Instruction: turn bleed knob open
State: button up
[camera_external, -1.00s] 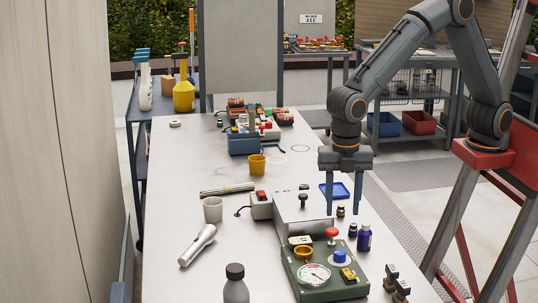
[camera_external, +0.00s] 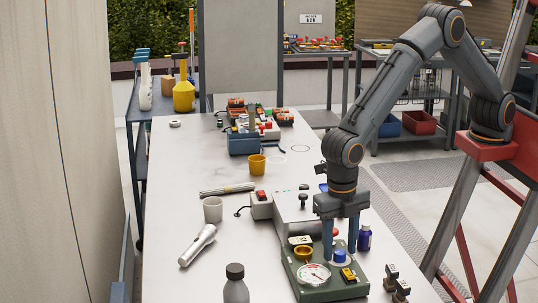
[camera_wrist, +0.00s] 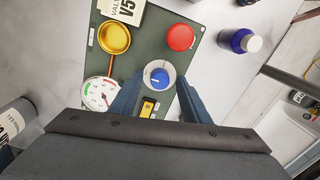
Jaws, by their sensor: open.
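The green panel box (camera_external: 312,290) stands on the near part of the table. It carries a round blue knob (camera_external: 340,256), a red knob (camera_wrist: 180,38), a yellow round cup-like part (camera_external: 303,253), a white dial gauge (camera_external: 313,274) and a yellow switch (camera_external: 348,275). The blue knob (camera_wrist: 159,77) has a white pointer mark and sits in a pale ring. My gripper (camera_external: 340,249) points down over the panel with its fingers apart, one on each side of the blue knob. In the wrist view a gap shows between the knob and each finger. The red knob is mostly hidden behind a finger in the external view.
A blue bottle (camera_external: 364,238) stands just right of the panel. A grey box (camera_external: 292,212) is behind it. A flashlight (camera_external: 198,245), a grey cup (camera_external: 213,209) and a grey bottle (camera_external: 236,285) stand or lie to the left.

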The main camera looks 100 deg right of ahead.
jog(key=shift+f, duration=0.1)
jog(key=c, duration=1)
jog(key=shift+c, duration=0.2)
jog(key=m+b, duration=0.1)
jog(key=m, duration=0.3)
jog(key=shift+m, duration=0.4)
jog(key=m, duration=0.4)
jog(key=shift+m, duration=0.3)
jog(key=m, duration=0.8)
jog(key=shift+m, duration=0.3)
